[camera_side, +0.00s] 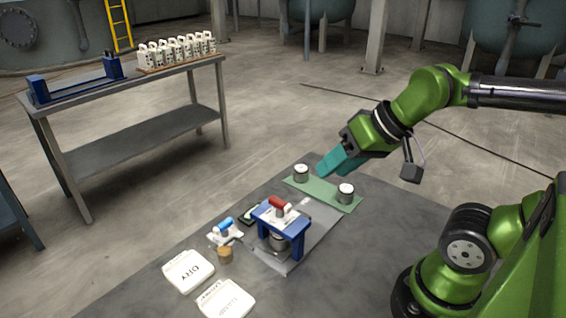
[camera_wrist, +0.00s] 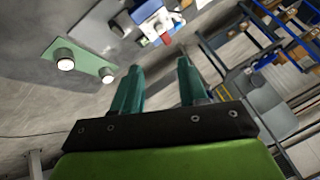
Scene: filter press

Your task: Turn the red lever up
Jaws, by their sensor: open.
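The red lever (camera_side: 277,203) sits on top of a small press with a blue frame (camera_side: 294,226) on the grey table. Its short red handle looks nearly flat, though its exact angle is hard to tell. A small red patch near the top of the wrist view (camera_wrist: 166,39) appears to be the same lever. My gripper (camera_side: 328,170) has teal fingers and hangs in the air behind and to the right of the press, apart from it. In the wrist view my gripper (camera_wrist: 159,66) has its fingers spread with nothing between them.
A green plate (camera_side: 322,194) with two metal cylinders lies behind the press. A blue-handled clamp (camera_side: 225,227), a tan cylinder (camera_side: 225,255) and two white trays (camera_side: 188,270) stand left and front. A side bench (camera_side: 140,130) with several white items stands apart.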

